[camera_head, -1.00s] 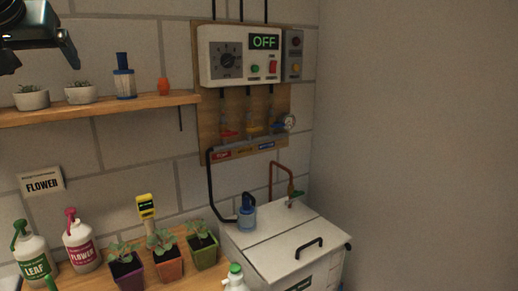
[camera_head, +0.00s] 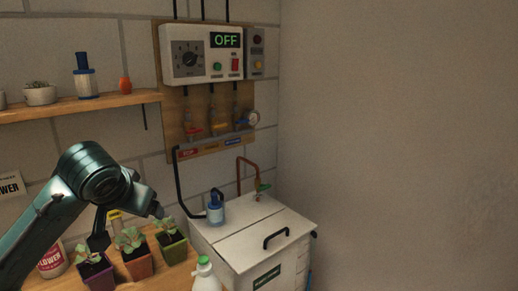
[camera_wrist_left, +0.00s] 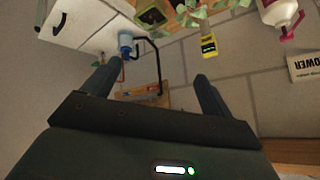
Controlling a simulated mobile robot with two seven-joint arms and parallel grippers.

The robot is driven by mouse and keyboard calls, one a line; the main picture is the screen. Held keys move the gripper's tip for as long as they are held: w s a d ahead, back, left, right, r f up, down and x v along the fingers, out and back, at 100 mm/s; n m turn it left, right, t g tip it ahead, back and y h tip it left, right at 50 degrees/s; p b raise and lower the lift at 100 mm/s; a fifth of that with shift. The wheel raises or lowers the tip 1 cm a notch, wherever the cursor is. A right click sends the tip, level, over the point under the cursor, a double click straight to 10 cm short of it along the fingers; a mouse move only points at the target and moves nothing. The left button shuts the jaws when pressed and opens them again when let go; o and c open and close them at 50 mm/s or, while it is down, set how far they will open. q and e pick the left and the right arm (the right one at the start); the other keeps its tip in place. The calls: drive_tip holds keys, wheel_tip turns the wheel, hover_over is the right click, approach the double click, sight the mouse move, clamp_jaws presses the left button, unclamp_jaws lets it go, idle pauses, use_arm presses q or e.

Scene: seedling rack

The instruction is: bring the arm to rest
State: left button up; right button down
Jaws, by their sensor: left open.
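My left arm comes in from the left in the head view, and its dark gripper (camera_head: 128,224) hangs above the potted seedlings on the bench. Its two fingers are spread apart, and the left wrist view also shows the gripper (camera_wrist_left: 154,88) open with nothing between the fingers. The arm covers part of the bench, the yellow meter and the wall behind. My right gripper is not in view.
Seedlings stand in a purple pot (camera_head: 97,275), an orange pot (camera_head: 138,264) and a green pot (camera_head: 174,249). A white bottle (camera_head: 205,276) stands before a white tank (camera_head: 262,245). A shelf (camera_head: 105,101) and control box (camera_head: 200,55) are on the wall.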

use_arm(q)
drive_tip(key=s+d+f+m+g+h, duration=0.1)
drive_tip(key=s+d+f, duration=0.4)
drive_tip(key=f, duration=0.5)
drive_tip(key=s+d+f+m+g+h, duration=0.1)
drive_tip(key=s+d+f+h, duration=0.1)
drive_tip(key=s+f, duration=0.55)
drive_tip(key=s+a+f+n+g, duration=0.1)
drive_tip(key=s+f, duration=0.5)
drive_tip(key=s, duration=0.2)
drive_tip(key=s+a+f+n+g, duration=0.1)
drive_tip(key=s+f+g, duration=0.1)
drive_tip(key=s+f, duration=0.5)
drive_tip(key=w+d+f+t+h, duration=0.1)
drive_tip(key=w+d+f+t, duration=0.2)
drive_tip(key=d+f+t, duration=0.2)
drive_tip(key=shift+w+f+m+t+h, duration=0.3)
drive_tip(key=shift+f+t, duration=0.5)
drive_tip(key=shift+f, duration=0.65)
drive_tip(key=shift+s+d, duration=0.1)
